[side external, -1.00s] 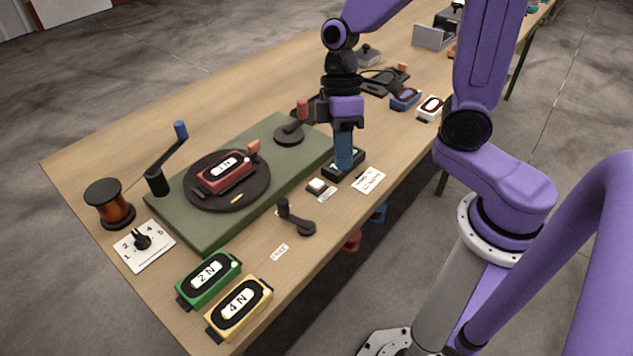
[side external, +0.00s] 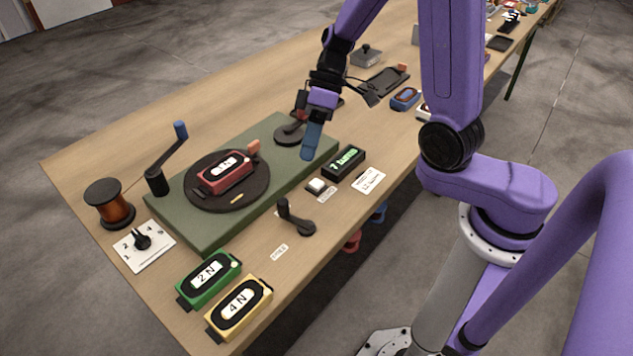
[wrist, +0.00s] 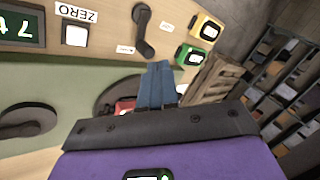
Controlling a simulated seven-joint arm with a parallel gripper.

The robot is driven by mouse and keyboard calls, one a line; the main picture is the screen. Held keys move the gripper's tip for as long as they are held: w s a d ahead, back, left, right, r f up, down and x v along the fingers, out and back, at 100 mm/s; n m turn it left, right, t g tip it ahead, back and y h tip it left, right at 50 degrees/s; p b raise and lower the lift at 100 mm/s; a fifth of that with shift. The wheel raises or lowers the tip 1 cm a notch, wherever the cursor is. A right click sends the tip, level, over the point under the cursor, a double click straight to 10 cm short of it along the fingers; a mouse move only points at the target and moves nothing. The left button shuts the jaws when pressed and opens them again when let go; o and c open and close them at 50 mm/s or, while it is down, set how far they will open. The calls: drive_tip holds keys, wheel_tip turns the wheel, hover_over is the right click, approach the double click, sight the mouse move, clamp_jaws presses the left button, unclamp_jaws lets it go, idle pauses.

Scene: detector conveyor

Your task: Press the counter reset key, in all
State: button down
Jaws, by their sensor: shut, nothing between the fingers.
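The counter reset key is a white square key (side external: 316,186) on a small dark base at the front of the table. In the wrist view the white key (wrist: 75,35) has a label reading ZERO (wrist: 76,13) beside it. A black counter (side external: 344,164) with a green lit display stands just right of the key; its digits (wrist: 15,28) are partly cut off in the wrist view. My gripper (side external: 308,155) is shut and empty, its blue fingers tilted, above the green plate's right end. It is apart from the key, up and behind it. The fingertips also show in the wrist view (wrist: 157,70).
A green plate (side external: 200,235) carries a turntable with a red block (side external: 226,174). A black lever (side external: 296,217) stands left of the key. Green (side external: 208,279) and yellow (side external: 239,308) blocks sit at the near end. A white card (side external: 369,181) lies right of the key.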

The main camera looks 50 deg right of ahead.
drive_tip(key=w+d+m+t, duration=0.1)
drive_tip(key=m+t+y, duration=0.2)
drive_tip(key=t, duration=0.2)
hover_over(320, 181)
drive_tip(key=shift+f, duration=0.95)
drive_tip(key=shift+f, duration=0.1)
drive_tip(key=shift+f, duration=4.3)
drive_tip(key=shift+f, duration=0.2)
drive_tip(key=shift+f, duration=0.2)
